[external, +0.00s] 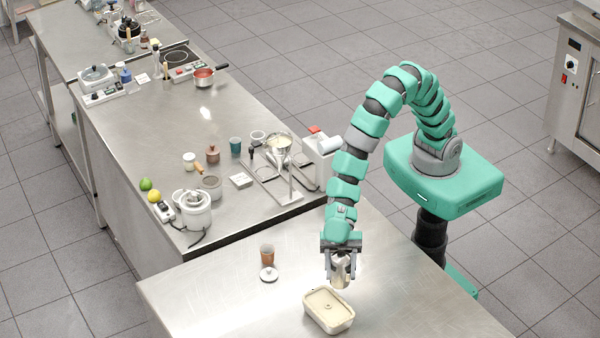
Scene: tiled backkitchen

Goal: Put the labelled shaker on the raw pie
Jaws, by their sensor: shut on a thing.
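My gripper (341,262) points down over the front steel table and is shut on a pale, cream-and-metal shaker (341,272). No label can be read on it at this size. The raw pie (322,306) is a pale, rounded rectangular dish with a flat cream top, on the table just below and left of the gripper. The shaker appears upright, over or just behind the pie's far right corner. I cannot tell whether it touches the pie.
The long counter behind holds a white corded appliance (193,210), a funnel stand (280,160) and several small pots. The front table's left part is clear.

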